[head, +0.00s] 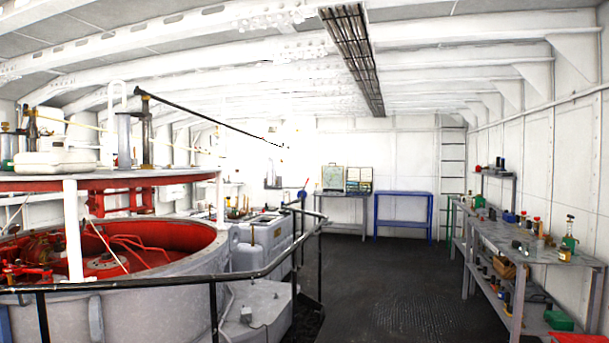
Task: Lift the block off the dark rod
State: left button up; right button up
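I cannot make out a block sitting on a dark rod anywhere in the head view. A long thin dark bar (205,117) slants down to the right from a post above the round machine, and I see no block on it. I cannot tell whether it is the task's rod. Neither my left nor my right gripper is in view.
A round grey machine with a red inside (150,232) fills the left, behind a dark railing (262,273). A workbench with small items (530,245) runs along the right wall. A blue table (403,194) stands at the back. The dark floor (385,285) between is clear.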

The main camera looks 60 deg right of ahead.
aim_at(272, 160)
jog(key=z, duration=1.85)
jog(key=i+l+z, duration=0.75)
jog(key=i, duration=0.2)
jog(key=i+l+z, duration=0.15)
jog(key=i+z, duration=0.2)
jog(key=i, duration=0.15)
jog(key=i+u, duration=0.1)
jog(key=i, duration=0.55)
jog(key=i+l, duration=0.15)
jog(key=i, duration=0.45)
jog(key=i+u, duration=0.35)
jog(key=i, duration=0.95)
jog(key=i+u, duration=0.15)
jog(key=i, duration=0.5)
jog(key=i+l+u, duration=0.1)
jog(key=i, duration=0.55)
jog(key=i+u, duration=0.1)
jog(key=i, duration=1.2)
